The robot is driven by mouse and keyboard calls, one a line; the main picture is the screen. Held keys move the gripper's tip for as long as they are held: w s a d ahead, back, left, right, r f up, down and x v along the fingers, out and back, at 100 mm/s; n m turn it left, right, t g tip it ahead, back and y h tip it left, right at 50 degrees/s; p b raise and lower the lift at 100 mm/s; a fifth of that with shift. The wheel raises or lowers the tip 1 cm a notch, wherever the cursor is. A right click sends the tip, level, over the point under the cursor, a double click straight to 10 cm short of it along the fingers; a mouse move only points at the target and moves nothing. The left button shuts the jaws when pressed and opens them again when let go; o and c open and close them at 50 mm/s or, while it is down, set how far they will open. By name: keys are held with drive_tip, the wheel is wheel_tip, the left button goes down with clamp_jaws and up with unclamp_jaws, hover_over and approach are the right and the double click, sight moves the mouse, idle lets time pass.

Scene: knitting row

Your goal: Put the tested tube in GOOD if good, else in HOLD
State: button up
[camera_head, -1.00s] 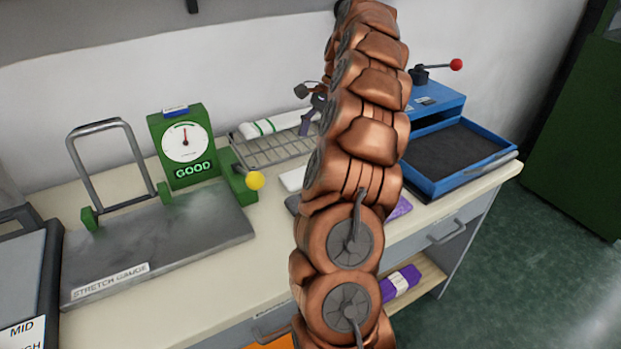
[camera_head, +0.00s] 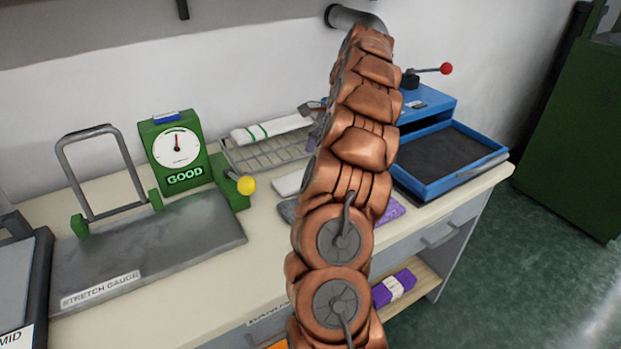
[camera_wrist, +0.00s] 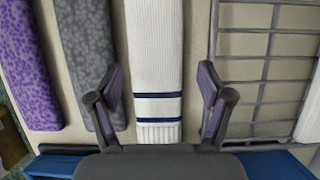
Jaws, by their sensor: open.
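A white ribbed tube with dark blue stripes (camera_wrist: 155,60) lies on the bench. My gripper (camera_wrist: 160,85) is open above its striped end, one finger on each side; I cannot tell whether they touch it. In the head view my arm hides most of the gripper. The stretch gauge (camera_head: 150,250) has a green dial box (camera_head: 177,152) reading GOOD, and its plate is bare. A white tube with green stripes (camera_head: 270,129) lies on the wire rack (camera_head: 265,152). No HOLD label is readable in view.
A grey tube (camera_wrist: 88,55) and a purple tube (camera_wrist: 25,65) lie left of the blue-striped tube. A blue machine (camera_head: 428,105) with a red-knobbed lever and a dark-floored tray (camera_head: 445,185) stand at the right. A purple bundle (camera_head: 394,288) sits on a lower shelf.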

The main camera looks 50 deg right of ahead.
drive_tip(key=shift+p+x, duration=0.3)
drive_tip(key=shift+x, duration=2)
drive_tip(key=c, duration=0.6)
drive_tip(key=shift+c, duration=0.2)
drive_tip(key=shift+r, duration=0.1)
drive_tip(key=shift+r, duration=1.15)
drive_tip(key=shift+s+a+r+b, duration=0.1)
drive_tip(key=shift+r+b, duration=0.2)
drive_tip(key=shift+r, duration=0.25)
drive_tip(key=shift+s+a+r+b, duration=0.25)
drive_tip(key=shift+s+a+b, duration=0.1)
drive_tip(key=shift+s+a, duration=1.55)
drive_tip(key=shift+s+a+r+b, duration=0.25)
drive_tip(key=shift+s+a+b, duration=0.1)
drive_tip(key=shift+s+a, duration=1.55)
drive_tip(key=shift+s+a+r+b, duration=0.2)
drive_tip(key=shift+s+a+b, duration=0.15)
drive_tip(key=shift+s+a, duration=1.5)
